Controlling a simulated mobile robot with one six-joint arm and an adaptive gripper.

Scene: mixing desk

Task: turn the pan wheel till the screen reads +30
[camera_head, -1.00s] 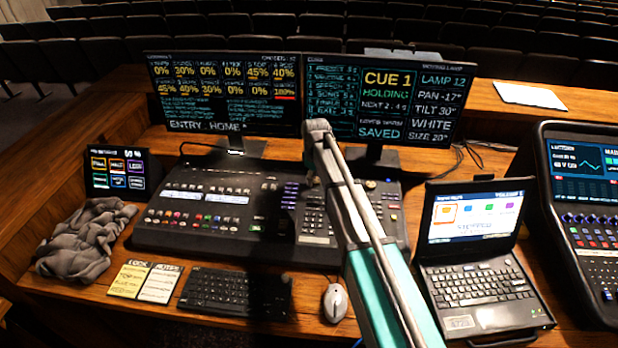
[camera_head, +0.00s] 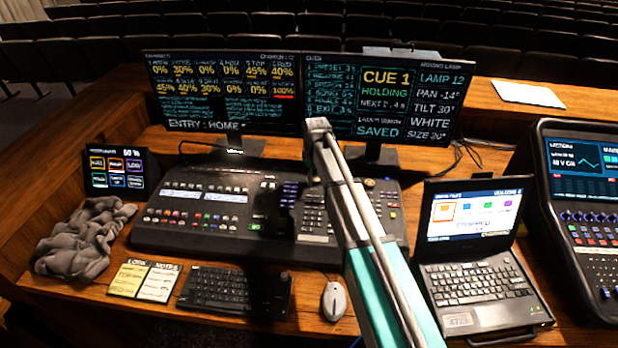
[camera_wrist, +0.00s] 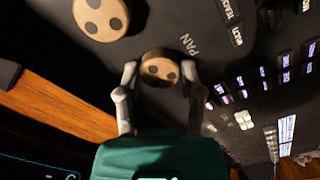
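The pan wheel (camera_wrist: 160,69) is a small round knob with a tan top and dark spots, beside the printed word PAN in the wrist view. My gripper (camera_wrist: 157,78) has one finger on each side of this wheel and looks shut on it. In the head view my arm stands in front of the desk, and the wheel and fingertips cannot be made out. The right-hand screen (camera_head: 438,92) reads PAN -14°, with LAMP 12 above and TILT 30° below.
A larger similar wheel (camera_wrist: 101,16) sits close by at the upper left of the wrist view. Around the console (camera_head: 205,212) stand a laptop (camera_head: 470,250), a keyboard (camera_head: 217,289), a mouse (camera_head: 334,301) and a grey cloth (camera_head: 84,240).

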